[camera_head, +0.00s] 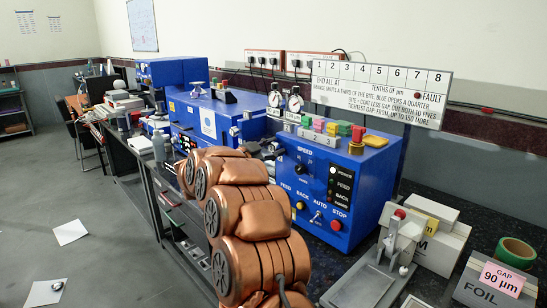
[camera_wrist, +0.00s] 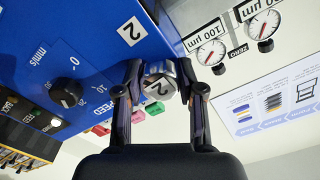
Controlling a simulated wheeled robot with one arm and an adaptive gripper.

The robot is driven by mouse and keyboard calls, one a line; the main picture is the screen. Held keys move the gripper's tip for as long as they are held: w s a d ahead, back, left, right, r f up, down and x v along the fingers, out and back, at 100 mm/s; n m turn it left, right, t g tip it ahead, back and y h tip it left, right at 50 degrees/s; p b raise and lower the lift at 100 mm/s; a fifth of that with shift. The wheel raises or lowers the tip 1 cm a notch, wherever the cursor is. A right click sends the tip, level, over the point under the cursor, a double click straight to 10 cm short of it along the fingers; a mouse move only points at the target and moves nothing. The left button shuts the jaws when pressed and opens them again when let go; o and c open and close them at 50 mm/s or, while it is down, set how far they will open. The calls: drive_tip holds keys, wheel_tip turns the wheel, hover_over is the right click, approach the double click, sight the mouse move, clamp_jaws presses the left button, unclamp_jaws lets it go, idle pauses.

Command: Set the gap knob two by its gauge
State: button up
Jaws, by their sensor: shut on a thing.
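In the head view the gauges (camera_head: 285,101) stand behind the machine's top, and my arm hides most of the knob area.
The blue machine's front (camera_head: 330,190) has a speed knob, switches and a stop button. Coloured blocks (camera_head: 330,128) sit on its top. A white sign (camera_head: 380,88) stands behind.

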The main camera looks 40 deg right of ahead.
drive_tip(key=m+b, duration=0.3)
drive_tip(key=shift+f, duration=0.25)
drive_tip(key=shift+r+m+b, duration=0.1)
drive_tip(key=shift+m+b, duration=0.4)
drive_tip(key=shift+m, duration=0.2)
drive_tip(key=shift+r, duration=0.1)
drive_tip(key=o, duration=1.2)
drive_tip(key=shift+c, duration=0.2)
drive_tip(key=a, duration=1.2)
drive_tip(key=shift+w, duration=0.1)
